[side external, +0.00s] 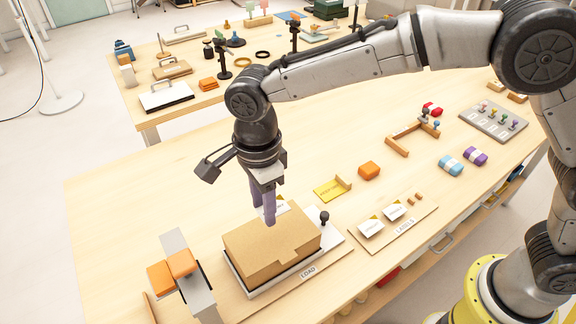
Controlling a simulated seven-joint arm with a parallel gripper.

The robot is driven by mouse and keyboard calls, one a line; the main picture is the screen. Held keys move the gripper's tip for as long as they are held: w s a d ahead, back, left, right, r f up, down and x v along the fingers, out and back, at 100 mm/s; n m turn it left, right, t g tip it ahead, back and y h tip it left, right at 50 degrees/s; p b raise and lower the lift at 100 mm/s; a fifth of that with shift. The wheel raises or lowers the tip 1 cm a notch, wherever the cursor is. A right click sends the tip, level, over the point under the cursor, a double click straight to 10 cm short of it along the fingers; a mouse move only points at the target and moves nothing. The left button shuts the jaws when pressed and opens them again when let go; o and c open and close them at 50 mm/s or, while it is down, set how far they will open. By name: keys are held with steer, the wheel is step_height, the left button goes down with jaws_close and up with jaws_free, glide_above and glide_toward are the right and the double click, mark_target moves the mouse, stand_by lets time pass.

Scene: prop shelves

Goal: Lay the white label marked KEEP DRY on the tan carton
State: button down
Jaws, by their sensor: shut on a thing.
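The tan carton (262,262) sits in a pale tray (325,247) on a board marked LOAD, in the side external view. My gripper (268,216) points down over the carton's far edge. It is shut on a white label (281,206), which shows partly behind the fingers. Part of its dark lettering shows, but it is too small to read for certain. I cannot tell whether the label touches the carton. The carton's near top is bare.
A LABELS board (405,235) at right holds two more white labels. A grey stand with orange blocks (181,263) is at left.

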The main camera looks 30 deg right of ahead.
mark_target(265, 241)
steer(key=shift+s+a+f, duration=0.25)
steer(key=shift+s+a, duration=0.1)
steer(key=shift+a, duration=0.05)
steer(key=shift+f, duration=2.8)
steer(key=shift+c, duration=1.9)
jaws_free()
steer(key=shift+r, duration=0.1)
steer(key=shift+r, duration=2.9)
steer(key=shift+d, duration=0.1)
